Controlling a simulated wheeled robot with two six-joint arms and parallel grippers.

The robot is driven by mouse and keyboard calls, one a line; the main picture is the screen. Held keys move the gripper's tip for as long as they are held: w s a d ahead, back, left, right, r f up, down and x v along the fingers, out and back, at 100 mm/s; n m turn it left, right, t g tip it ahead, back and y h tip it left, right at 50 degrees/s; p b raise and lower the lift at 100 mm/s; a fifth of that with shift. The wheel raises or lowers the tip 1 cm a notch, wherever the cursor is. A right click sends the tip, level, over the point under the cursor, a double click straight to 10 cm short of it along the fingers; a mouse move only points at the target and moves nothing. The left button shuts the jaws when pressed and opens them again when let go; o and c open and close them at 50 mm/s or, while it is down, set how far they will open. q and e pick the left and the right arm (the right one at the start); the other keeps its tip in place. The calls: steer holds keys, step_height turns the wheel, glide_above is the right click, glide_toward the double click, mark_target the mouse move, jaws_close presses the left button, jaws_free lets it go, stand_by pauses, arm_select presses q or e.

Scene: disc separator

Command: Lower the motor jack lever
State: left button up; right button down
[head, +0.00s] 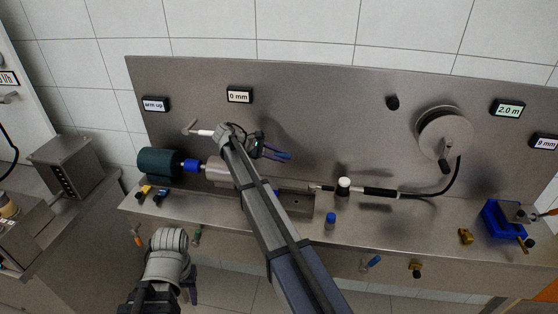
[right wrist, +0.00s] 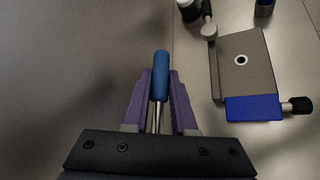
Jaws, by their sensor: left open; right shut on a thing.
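My right gripper (head: 281,155) points right in front of the back panel, above the bench. In the right wrist view its purple fingers (right wrist: 161,95) are shut on a blue-handled rod (right wrist: 160,72). The metal shaft runs back between the fingers. The teal motor (head: 158,162) lies at the bench's left, with a blue coupling (head: 191,166) beside it. Small handles below the bench edge are orange (head: 137,238) and green (head: 196,234). I cannot tell which handle is the motor jack lever. My left gripper (head: 190,294) is open and empty, low in front of the bench.
My right arm crosses the bench and hides part of the grey housing (head: 217,168). A white-gripped lever (head: 201,132) is beside my right wrist. A white-capped post (head: 344,186), a blue-capped post (head: 330,219) and a blue vise (head: 496,216) stand on the right.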

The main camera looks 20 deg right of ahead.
steer(key=shift+r, duration=0.15)
stand_by(0.4)
steer(key=c, duration=0.7)
jaws_free()
steer(key=p+v, duration=0.3)
steer(key=v, duration=0.4)
steer(key=shift+w+a+r+p, duration=0.1)
steer(key=shift+a+p, duration=0.3)
